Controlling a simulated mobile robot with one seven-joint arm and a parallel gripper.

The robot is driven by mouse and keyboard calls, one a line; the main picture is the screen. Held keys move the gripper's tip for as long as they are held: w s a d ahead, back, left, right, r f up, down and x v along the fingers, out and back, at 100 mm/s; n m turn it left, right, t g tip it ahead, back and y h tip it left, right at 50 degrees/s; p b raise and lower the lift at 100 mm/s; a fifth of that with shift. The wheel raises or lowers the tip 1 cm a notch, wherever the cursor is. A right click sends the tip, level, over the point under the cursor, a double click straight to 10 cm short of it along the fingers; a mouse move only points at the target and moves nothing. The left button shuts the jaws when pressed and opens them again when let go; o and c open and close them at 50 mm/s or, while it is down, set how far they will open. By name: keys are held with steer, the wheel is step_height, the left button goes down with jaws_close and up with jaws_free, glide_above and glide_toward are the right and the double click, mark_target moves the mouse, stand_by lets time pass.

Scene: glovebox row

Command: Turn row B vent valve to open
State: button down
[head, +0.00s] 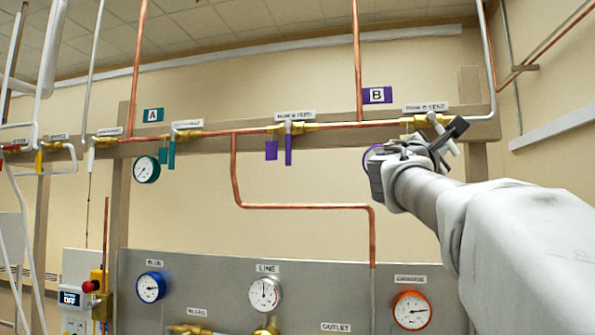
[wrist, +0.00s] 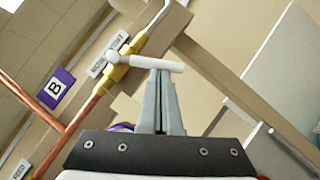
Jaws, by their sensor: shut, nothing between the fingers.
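The row B vent valve (head: 422,121) is a brass body on the copper pipe, under a white label at the right of the purple B sign. Its white handle (head: 454,147) slants down to the right, partly hidden by my gripper. In the wrist view the handle (wrist: 150,63) is a white bar reaching right from the brass valve body (wrist: 117,74). My gripper (head: 455,130) is at the handle. Its fingers (wrist: 160,78) are shut and empty, with their tips at the bar's underside in the picture. I cannot tell whether they touch it.
The purple B sign (head: 377,95) hangs above the pipe. Left along it is another row B valve with a purple lever (head: 288,150) hanging down. Row A valve (head: 172,150) is farther left. Below is a grey panel (head: 330,290) with gauges. A purple curved edge (wrist: 122,127) shows behind my gripper.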

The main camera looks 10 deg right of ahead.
steer(key=d+n+t+b, duration=0.1)
steer(key=n+b, duration=0.1)
steer(key=s+n+t+b, duration=0.1)
steer(key=b, duration=0.1)
steer(key=shift+d+f+n, duration=0.2)
steer(key=shift+d+n, duration=0.15)
steer(key=shift+n, duration=0.05)
steer(key=shift+s+d+r+n+t+y+b, duration=0.3)
steer(key=shift+d+r+n+t, duration=0.25)
steer(key=shift+r+n, duration=0.15)
steer(key=shift+s+d+r+n+t+y+b, duration=0.15)
steer(key=shift+d+r+n+t+b, duration=0.15)
steer(key=shift+d+r+n+t, duration=0.25)
steer(key=shift+s+d+r+n+t+y+b, duration=0.35)
steer(key=shift+d+r+n, duration=0.25)
steer(key=shift+r+n, duration=0.25)
steer(key=shift+w, duration=0.1)
steer(key=s+a+f+b, duration=0.4)
steer(key=s+f+b, duration=0.4)
steer(key=f+b, duration=0.1)
steer(key=shift+f, duration=0.2)
steer(key=shift+s, duration=0.1)
